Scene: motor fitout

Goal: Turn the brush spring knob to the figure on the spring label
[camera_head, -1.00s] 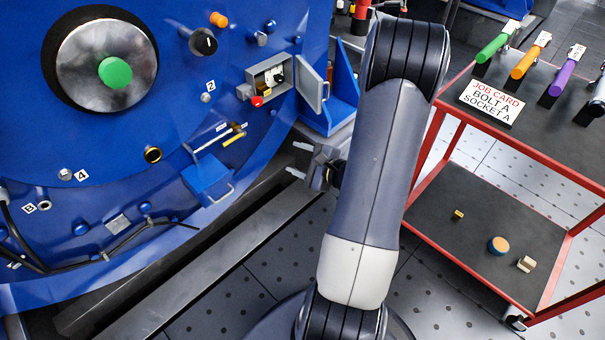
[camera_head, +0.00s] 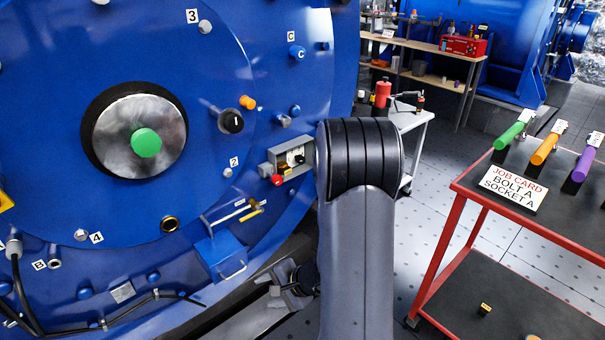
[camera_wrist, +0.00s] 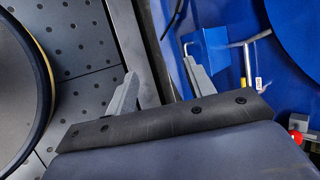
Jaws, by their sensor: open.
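A black round knob (camera_head: 231,122) with a white mark sits on the blue motor face in the head view, below an orange knob (camera_head: 248,102). I cannot tell whether it is the brush spring knob. I cannot make out a spring label. My gripper (camera_head: 270,290) is open and empty, low in front of the motor, below the box. In the wrist view its two fingers (camera_wrist: 160,62) stand apart with nothing between them.
My arm hides the box's right side. A blue bin (camera_head: 220,256) with a handle and a yellow-handled tool (camera_head: 252,210) are on the motor near my gripper. A red-framed cart (camera_head: 440,240) with coloured handles and a job card (camera_head: 513,188) stands right. Floor shows between.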

